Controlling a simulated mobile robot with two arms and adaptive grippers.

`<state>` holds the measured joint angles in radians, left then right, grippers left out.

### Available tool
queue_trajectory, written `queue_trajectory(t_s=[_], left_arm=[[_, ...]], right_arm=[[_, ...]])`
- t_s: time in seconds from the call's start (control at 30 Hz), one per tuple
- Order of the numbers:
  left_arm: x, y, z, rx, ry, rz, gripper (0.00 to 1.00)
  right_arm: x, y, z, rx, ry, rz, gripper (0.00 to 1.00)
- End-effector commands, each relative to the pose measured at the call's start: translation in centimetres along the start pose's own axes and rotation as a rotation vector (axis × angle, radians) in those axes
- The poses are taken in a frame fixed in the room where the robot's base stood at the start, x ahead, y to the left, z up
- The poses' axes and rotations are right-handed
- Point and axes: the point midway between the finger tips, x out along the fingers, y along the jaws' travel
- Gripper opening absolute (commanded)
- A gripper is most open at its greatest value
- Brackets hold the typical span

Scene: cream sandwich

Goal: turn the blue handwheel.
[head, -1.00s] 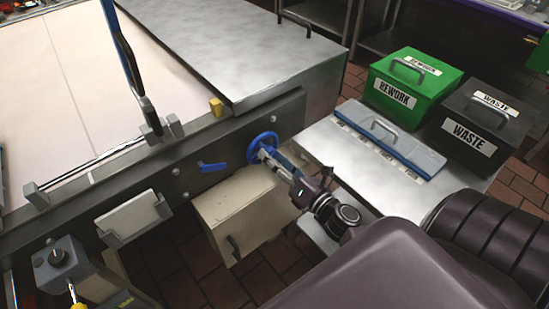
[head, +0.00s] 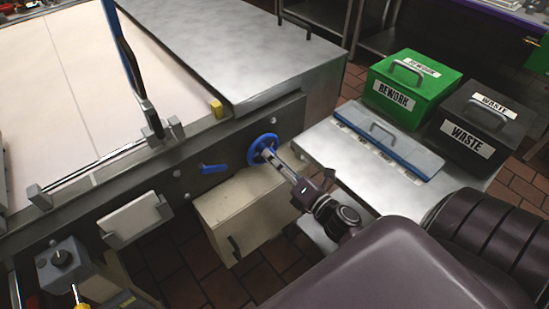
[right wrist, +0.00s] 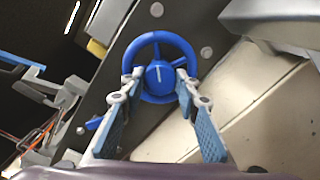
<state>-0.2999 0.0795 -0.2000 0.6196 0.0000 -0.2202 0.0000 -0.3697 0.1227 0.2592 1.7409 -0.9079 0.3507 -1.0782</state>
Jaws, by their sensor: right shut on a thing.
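The blue handwheel (head: 252,151) is mounted on the dark front panel of the bench in the head view. In the right wrist view, its round rim (right wrist: 158,37) and its hub with a short white mark (right wrist: 160,77) face me. My right gripper (head: 270,155) reaches the wheel from the lower right. In the right wrist view, its two blue-padded fingers (right wrist: 159,80) sit on either side of the hub, shut on the wheel. The fingertips partly cover the wheel's lower spokes. My left gripper is not in view.
A blue lever (head: 213,167) sits left of the wheel on the panel (head: 188,178). A cream box (head: 240,205) stands below. To the right are a steel side table (head: 330,150), a green REWORK bin (head: 410,90) and a black WASTE bin (head: 475,135).

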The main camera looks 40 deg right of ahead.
Motion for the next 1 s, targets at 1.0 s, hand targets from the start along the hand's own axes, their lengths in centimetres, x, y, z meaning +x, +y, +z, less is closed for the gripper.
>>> queue_trajectory(t_s=[1.0], left_arm=[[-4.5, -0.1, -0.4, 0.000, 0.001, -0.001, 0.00]], right_arm=[[0.0, -0.1, 0.0, 0.932, 0.000, -0.003, 0.05]])
